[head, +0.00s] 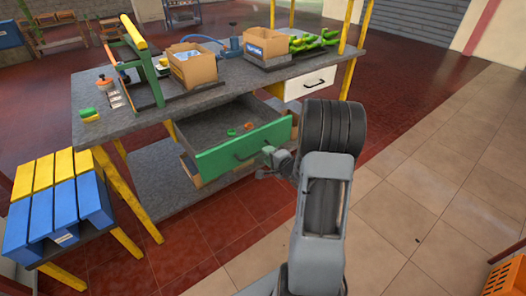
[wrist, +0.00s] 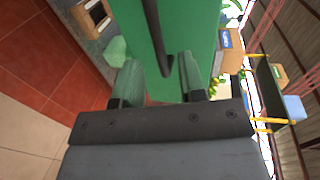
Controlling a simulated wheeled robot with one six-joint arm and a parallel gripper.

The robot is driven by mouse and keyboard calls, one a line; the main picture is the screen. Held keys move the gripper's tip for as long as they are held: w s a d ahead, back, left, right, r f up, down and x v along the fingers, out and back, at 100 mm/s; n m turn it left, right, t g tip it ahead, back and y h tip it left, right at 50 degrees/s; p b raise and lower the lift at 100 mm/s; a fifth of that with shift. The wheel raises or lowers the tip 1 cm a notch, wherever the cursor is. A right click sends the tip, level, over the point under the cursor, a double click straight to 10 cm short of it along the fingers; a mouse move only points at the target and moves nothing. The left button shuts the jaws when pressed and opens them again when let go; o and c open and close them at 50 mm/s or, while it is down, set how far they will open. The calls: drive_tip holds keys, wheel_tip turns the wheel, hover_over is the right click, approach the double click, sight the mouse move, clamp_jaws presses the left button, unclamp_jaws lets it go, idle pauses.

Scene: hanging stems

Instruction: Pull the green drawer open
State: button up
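The green drawer (head: 225,152) under the grey workbench stands pulled out, with its grey inside showing in the head view. Its green front also fills the upper middle of the wrist view (wrist: 185,30). A dark bar handle (head: 247,152) is on the front. In the wrist view the handle (wrist: 153,35) ends between and just ahead of my two fingertips. My gripper (head: 268,153) is at the right end of the drawer front, close to the handle. In the wrist view my gripper (wrist: 160,75) has its fingers apart, with a gap on both sides of the handle.
The workbench (head: 125,130) carries cardboard boxes (head: 192,65) and green stems (head: 315,40). A white drawer (head: 308,83) is shut to the right. A blue and yellow stand (head: 60,200) is at left.

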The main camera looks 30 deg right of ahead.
drive_tip(key=p+v, duration=0.1)
drive_tip(key=v, duration=0.8)
drive_tip(key=shift+s, duration=0.1)
idle(0.3)
